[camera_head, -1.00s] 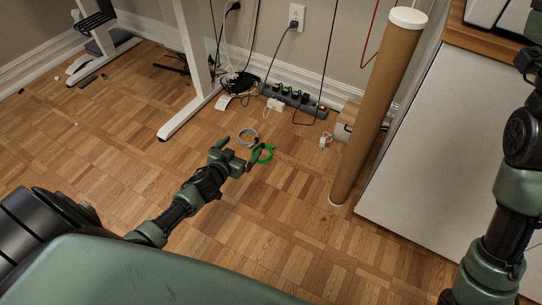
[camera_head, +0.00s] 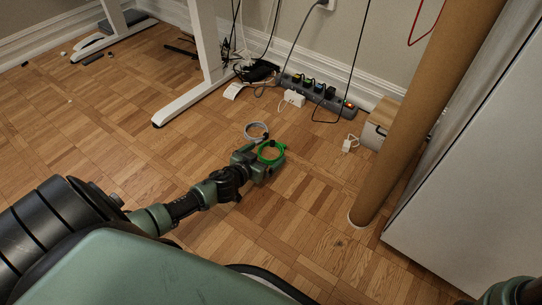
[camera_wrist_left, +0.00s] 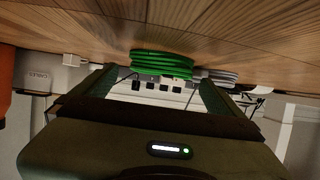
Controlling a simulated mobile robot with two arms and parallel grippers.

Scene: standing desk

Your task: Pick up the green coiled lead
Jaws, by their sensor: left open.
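The green coiled lead (camera_head: 261,154) lies on the wooden floor near the middle of the head view. My left gripper (camera_head: 268,159) is low over the floor right at the lead and overlaps it in the picture. In the left wrist view, which shows the floor at the top, the lead (camera_wrist_left: 162,65) appears between the two spread fingers of the open gripper (camera_wrist_left: 155,88). Nothing is clamped, and I cannot tell whether a finger touches the coil. My right gripper is out of view.
A grey coiled cable (camera_head: 256,131) lies just beyond the green one. A power strip (camera_head: 318,92) with plugs runs along the wall. A cardboard tube (camera_head: 428,115) and a white cabinet (camera_head: 470,165) stand at right. A white desk leg (camera_head: 183,103) is at left.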

